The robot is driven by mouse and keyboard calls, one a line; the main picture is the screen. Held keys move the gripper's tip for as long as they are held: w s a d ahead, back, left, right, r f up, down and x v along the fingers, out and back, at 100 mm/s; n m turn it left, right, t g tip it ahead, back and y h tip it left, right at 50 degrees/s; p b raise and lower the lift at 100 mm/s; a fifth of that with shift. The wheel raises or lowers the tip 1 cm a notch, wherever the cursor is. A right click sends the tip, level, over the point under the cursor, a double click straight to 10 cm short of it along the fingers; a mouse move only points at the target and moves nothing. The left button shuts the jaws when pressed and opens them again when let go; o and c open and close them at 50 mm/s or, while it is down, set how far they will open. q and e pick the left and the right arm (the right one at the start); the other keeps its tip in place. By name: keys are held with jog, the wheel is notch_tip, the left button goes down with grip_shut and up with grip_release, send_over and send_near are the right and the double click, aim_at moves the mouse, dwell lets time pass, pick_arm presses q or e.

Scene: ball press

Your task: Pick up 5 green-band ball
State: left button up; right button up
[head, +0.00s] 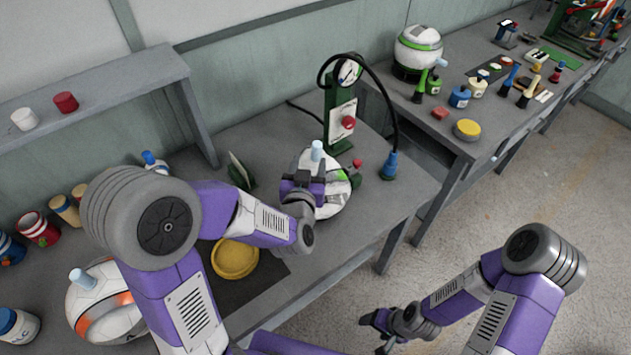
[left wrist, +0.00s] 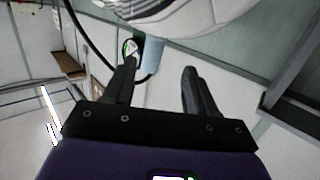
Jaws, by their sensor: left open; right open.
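A white ball with green and dark patches (head: 338,199) sits on the grey workbench (head: 395,215), with a light blue peg (head: 316,151) standing on its top. My left gripper (head: 303,182) is open at the near left side of this ball and hides part of it. In the left wrist view, the open fingers of the left gripper (left wrist: 160,65) point towards the light blue peg (left wrist: 153,56), and the white ball (left wrist: 190,12) fills the top edge. Contact cannot be told. My right gripper (head: 382,330) is open and empty, low over the floor.
A gauge stand (head: 340,110) with a black hose rises behind the ball. A yellow dish (head: 235,258) lies on a dark mat. An orange-banded ball (head: 100,310) is at left. Another green-banded ball (head: 418,48) stands on the second bench (head: 460,140), among bottles and tools.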

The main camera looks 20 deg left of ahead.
aim_at(313, 155)
pick_arm(q)
jog(key=w, duration=0.2)
jog(key=w+f, duration=0.1)
jog(key=w, duration=0.3)
jog(key=shift+w+a+f, duration=0.15)
jog(key=shift+a+f, duration=0.1)
jog(key=shift+f, duration=0.15)
grip_shut()
dwell(1.0)
